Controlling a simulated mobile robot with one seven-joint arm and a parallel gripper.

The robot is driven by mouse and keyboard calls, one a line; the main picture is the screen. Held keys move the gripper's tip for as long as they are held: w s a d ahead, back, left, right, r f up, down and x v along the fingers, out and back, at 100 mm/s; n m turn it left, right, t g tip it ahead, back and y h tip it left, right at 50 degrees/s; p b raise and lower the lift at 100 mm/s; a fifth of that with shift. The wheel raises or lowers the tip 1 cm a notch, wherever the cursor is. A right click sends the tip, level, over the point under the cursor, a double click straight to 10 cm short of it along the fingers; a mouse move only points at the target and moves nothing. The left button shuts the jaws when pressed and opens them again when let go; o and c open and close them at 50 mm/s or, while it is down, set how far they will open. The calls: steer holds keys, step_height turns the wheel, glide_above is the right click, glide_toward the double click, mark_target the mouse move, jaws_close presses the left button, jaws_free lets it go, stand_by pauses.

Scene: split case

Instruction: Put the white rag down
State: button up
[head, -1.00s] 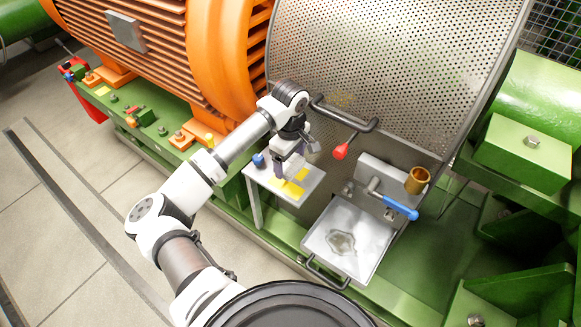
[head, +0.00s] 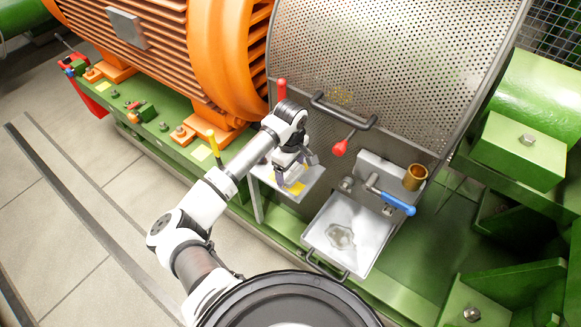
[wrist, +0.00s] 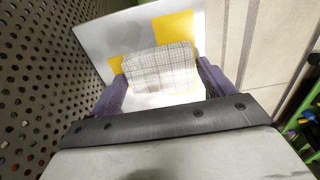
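The white rag (wrist: 160,68), folded with a dark grid pattern, sits between the two purple fingers of my gripper (wrist: 163,80) in the wrist view. Its sides appear to meet both fingers, so the gripper looks shut on it. Behind the rag is a small light shelf (wrist: 97,38) with yellow patches. In the head view my gripper (head: 293,178) is low over that shelf (head: 312,182). The rag is hard to make out there, and whether it touches the shelf cannot be told.
A perforated guard (head: 400,60) with a black handle stands behind. A red-knobbed lever (head: 340,148) is close to my gripper's right. A metal tray (head: 365,225), a blue-handled valve (head: 397,203) and a brass cup (head: 415,177) are further right. An orange motor (head: 215,60) is at left.

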mark_target(290, 171)
steer(key=o, duration=0.4)
steer(key=shift+r, duration=0.15)
step_height(290, 171, up, 12)
steer(key=shift+r+b, duration=0.1)
steer(key=shift+b, duration=1)
